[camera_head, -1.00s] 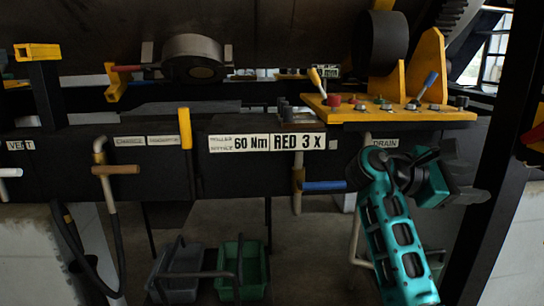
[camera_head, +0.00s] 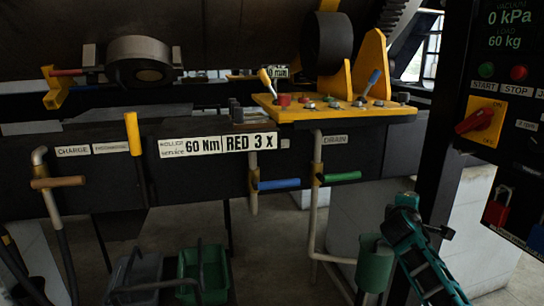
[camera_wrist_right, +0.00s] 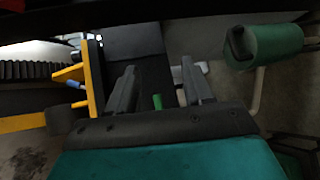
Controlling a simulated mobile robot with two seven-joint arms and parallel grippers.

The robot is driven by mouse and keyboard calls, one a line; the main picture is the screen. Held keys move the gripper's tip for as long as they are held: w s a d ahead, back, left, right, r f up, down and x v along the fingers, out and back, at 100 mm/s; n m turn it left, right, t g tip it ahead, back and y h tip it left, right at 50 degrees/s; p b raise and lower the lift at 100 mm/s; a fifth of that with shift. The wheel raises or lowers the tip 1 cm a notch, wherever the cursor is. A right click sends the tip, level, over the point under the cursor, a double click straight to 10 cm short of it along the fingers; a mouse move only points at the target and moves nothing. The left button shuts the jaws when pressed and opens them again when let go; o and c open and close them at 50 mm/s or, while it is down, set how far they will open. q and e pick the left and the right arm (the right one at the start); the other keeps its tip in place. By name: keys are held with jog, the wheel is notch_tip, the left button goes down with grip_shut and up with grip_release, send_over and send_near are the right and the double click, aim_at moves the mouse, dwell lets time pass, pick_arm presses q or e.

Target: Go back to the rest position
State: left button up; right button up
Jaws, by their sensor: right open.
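My right arm (camera_head: 420,245), teal and black, comes in from the lower right in the head view; its gripper cannot be made out clearly there. In the right wrist view my right gripper (camera_wrist_right: 158,85) has its two dark fingers spread apart. A green handle (camera_wrist_right: 157,102) shows between them, but nothing is clasped. In the head view the green handle (camera_head: 340,177) sticks out level to the right under the DRAIN label (camera_head: 334,139), clear of my arm. My left gripper is not in view.
A green cylinder (camera_head: 375,262) on a pipe stands beside my arm. The blue handle (camera_head: 278,184) and yellow lever panel (camera_head: 345,110) are at the centre. A dark control panel (camera_head: 500,110) stands at right. Grey and green bins (camera_head: 203,280) are on the floor.

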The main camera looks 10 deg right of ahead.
jog(key=w+a+r+m+t+y, duration=0.45)
jog(key=a+m+t+y, duration=0.35)
jog(key=a, duration=0.3)
jog(key=s+a+f+g+y, duration=0.2)
jog(key=s+a+f, duration=0.4)
jog(key=f, duration=0.4)
jog(key=s+a+f+g+y, duration=0.1)
jog(key=s+a+f+g, duration=0.2)
jog(key=s+f, duration=0.6)
jog(key=s+a+f+g, duration=0.1)
jog(key=s+a+f, duration=0.1)
jog(key=s, duration=0.5)
jog(key=s+a+f+g+y, duration=0.1)
jog(key=s+a+f, duration=0.2)
jog(key=s+f, duration=0.2)
jog(key=s+a+f+g, duration=0.1)
jog(key=s+a+f, duration=0.2)
jog(key=s, duration=0.6)
jog(key=shift+s+f, duration=0.35)
jog(key=shift+f, duration=0.05)
jog(key=shift+c, duration=0.8)
jog(key=shift+s+d, duration=0.1)
jog(key=shift+d, duration=0.05)
